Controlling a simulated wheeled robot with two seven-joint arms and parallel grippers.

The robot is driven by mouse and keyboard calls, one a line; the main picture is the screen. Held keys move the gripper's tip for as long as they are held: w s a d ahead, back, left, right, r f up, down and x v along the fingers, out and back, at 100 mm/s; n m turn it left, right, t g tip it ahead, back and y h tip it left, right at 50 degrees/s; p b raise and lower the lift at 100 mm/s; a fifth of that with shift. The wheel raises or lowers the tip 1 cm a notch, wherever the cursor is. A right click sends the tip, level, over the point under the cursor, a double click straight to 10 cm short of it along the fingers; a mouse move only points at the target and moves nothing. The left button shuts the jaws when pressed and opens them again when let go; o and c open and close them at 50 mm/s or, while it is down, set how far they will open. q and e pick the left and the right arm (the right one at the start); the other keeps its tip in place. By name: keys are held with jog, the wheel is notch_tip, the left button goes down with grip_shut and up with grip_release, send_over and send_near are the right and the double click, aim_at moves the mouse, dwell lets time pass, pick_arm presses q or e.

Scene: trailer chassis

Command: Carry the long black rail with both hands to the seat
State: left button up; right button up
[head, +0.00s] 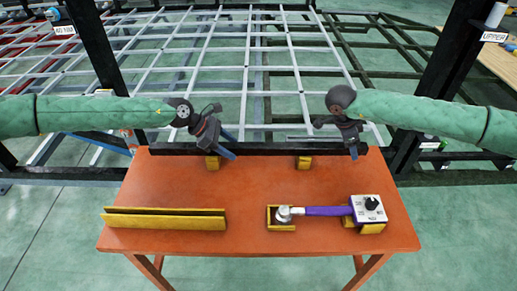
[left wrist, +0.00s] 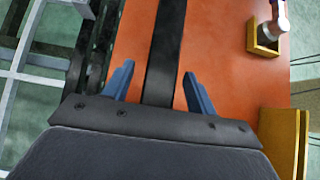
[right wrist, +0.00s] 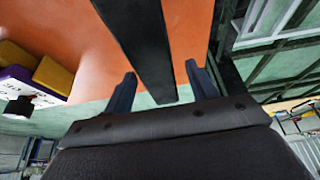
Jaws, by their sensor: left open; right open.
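The long black rail (head: 260,150) lies along the far edge of the orange table, on two yellow blocks (head: 303,162). My left gripper (head: 227,144) is open over the left part of the rail. In the left wrist view the rail (left wrist: 166,45) runs between its blue fingers, with gaps on both sides. My right gripper (head: 353,148) is open at the rail's right end. In the right wrist view the rail (right wrist: 142,40) lies between the fingers and its end shows there. I cannot tell which part of the chassis is the seat.
The orange table (head: 200,187) also holds a yellow channel (head: 165,218), a purple-handled tool (head: 325,211) and a white box with a black knob (head: 369,208).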

pick_arm(q)
grip_shut()
pick_arm(e)
grip_shut()
pick_arm(q)
jog(key=shift+w+r, duration=0.1)
pick_arm(e)
jog(key=shift+w, duration=0.1)
dwell(0.9)
